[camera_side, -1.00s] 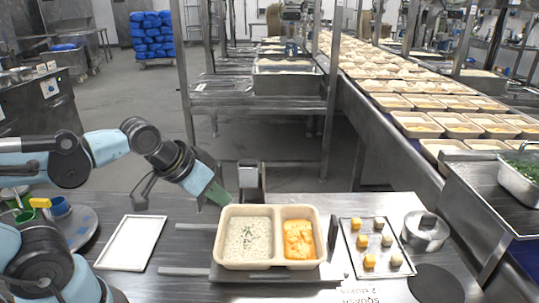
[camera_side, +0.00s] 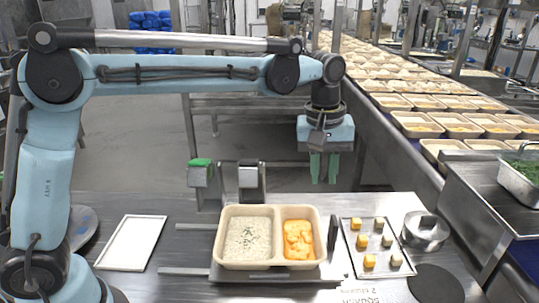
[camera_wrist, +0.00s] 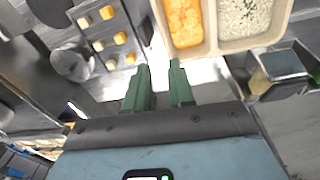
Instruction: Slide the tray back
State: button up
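A beige two-compartment tray (camera_side: 222,236) sits on a metal carriage in the side view, with white rice in its left compartment and orange food in its right one. The tray also shows at the top of the wrist view (camera_wrist: 211,48). The carriage (camera_side: 240,274) extends under the tray, and a dark upright handle (camera_side: 332,230) stands at its right end. My gripper (camera_side: 324,180) hangs fingers down behind the tray's right part, apart from tray and handle. In the wrist view its green fingertips (camera_wrist: 160,66) have a gap between them with nothing held.
A small metal tray with yellow and pale cubes (camera_side: 350,262) and a round metal container (camera_side: 424,233) lie to the right. A flat white tray (camera_side: 131,243) lies to the left. Two upright metal units (camera_side: 201,173) (camera_side: 249,178) stand behind the beige tray.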

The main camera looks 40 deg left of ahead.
aim_at(334, 220)
jog(key=shift+n+g, duration=0.5)
jog(key=shift+n, duration=0.2)
jog(key=d, duration=0.1)
jog(key=w+d+f, duration=0.1)
jog(key=d+f, duration=0.1)
jog(key=shift+w, duration=0.4)
notch_tip(334, 220, down, 12)
jog(key=shift+f, duration=0.1)
jog(key=shift+c, duration=0.4)
grip_shut()
